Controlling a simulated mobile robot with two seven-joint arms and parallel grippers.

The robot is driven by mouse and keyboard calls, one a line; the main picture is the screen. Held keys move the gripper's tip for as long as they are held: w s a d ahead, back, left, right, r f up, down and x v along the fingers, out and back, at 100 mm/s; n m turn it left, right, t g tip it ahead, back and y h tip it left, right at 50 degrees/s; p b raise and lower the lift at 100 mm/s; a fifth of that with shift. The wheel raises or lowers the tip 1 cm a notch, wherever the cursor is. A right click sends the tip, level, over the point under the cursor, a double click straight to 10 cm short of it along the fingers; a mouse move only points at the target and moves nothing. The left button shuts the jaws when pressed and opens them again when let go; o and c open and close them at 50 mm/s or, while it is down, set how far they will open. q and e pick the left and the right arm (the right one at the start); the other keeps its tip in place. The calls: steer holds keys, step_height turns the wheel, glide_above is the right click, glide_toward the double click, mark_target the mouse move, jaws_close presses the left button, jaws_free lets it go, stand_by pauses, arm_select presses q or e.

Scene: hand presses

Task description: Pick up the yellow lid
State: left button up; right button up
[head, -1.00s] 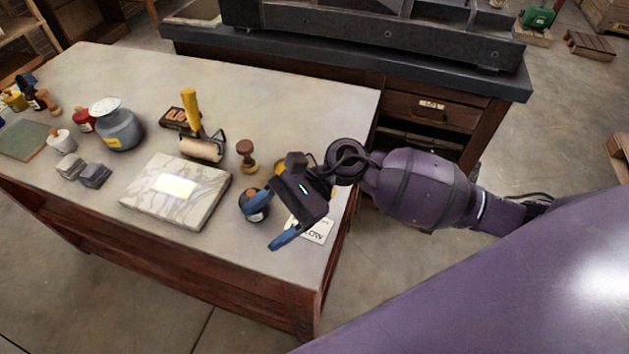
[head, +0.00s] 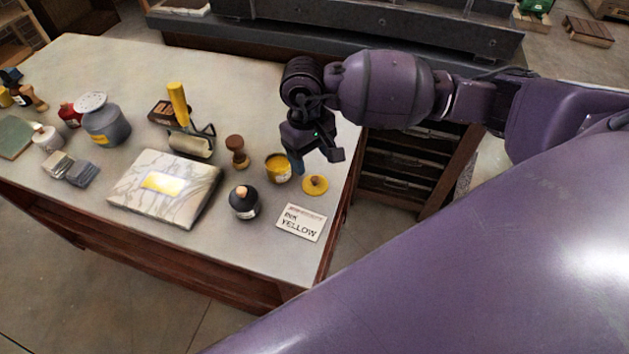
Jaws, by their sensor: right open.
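The yellow lid (head: 315,187) is a flat round disc with a small tan knob, lying on the table near its right edge. It is just right of an open yellow ink pot (head: 278,168) and above a card reading "INK YELLOW" (head: 301,222). My right gripper (head: 317,162) is open and empty, above and just behind the lid in the picture, with its fingers pointing down. A gap shows between the fingers and the lid. My left gripper is out of view.
A black round pot (head: 244,202) and a wooden stamp (head: 237,152) stand left of the lid. A wrapped block (head: 165,205), a yellow-handled roller (head: 190,143) and a grey can (head: 105,125) are further left. The table's right edge is close to the lid.

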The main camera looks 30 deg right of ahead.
mark_target(315, 178)
steer(key=shift+s+d+f, duration=0.1)
steer(key=shift+s+f, duration=0.1)
steer(key=shift+f, duration=1.5)
steer(key=shift+s+d+f, duration=0.1)
steer(key=shift+s+f, duration=0.1)
steer(key=shift+f, duration=1.45)
steer(key=shift+s, duration=0.1)
jaws_close()
